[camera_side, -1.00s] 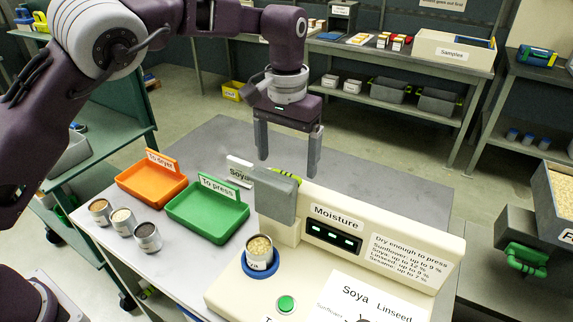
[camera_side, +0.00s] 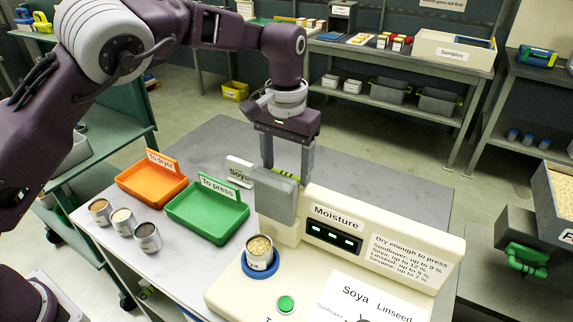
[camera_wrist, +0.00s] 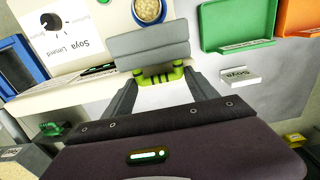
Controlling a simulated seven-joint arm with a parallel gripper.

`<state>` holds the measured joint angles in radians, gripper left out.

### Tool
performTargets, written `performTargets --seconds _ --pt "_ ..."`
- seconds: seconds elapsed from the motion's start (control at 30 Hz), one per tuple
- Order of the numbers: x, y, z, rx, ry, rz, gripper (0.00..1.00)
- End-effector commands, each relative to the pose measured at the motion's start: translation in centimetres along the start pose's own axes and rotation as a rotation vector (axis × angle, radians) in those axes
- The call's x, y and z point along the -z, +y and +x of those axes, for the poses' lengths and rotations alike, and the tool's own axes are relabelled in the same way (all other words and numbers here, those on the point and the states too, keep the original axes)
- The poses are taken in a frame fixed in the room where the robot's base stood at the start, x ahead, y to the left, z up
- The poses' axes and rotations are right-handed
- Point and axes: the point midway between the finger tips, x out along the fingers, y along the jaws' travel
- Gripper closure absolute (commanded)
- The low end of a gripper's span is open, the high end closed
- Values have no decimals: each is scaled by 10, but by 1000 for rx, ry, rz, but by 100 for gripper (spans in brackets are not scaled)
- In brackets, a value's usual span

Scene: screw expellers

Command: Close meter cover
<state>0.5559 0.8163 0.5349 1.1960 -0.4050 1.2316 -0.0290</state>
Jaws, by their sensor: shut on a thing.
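The cream moisture meter (camera_side: 375,248) stands on the table, with a small can of pale grain (camera_side: 259,255) in its blue ring. The grey meter cover (camera_side: 276,200) is raised, standing up behind the can. Its yellow-green grip shows in the wrist view (camera_wrist: 159,77) at the cover's edge. My gripper (camera_side: 286,175) points down behind the cover. In the wrist view my gripper (camera_wrist: 160,80) has one finger at each end of the grip and is shut on it. In the side view the cover partly hides the fingertips.
A green tray (camera_side: 208,232) labelled "To press" and an orange tray (camera_side: 152,197) lie left of the meter. Three cans (camera_side: 147,238) stand in front of them. A white "Soya" sign (camera_side: 239,172) stands close left of my gripper. The grey table behind the meter is clear.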

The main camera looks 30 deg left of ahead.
Motion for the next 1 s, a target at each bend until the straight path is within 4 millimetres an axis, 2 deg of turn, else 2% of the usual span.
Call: performTargets --seconds 0.37,0.57,1.0 --pt "-16 0 -7 -2 125 2 100" --pt "-36 0 -11 -2 287 3 100" --pt "-85 0 -5 1 271 2 100"
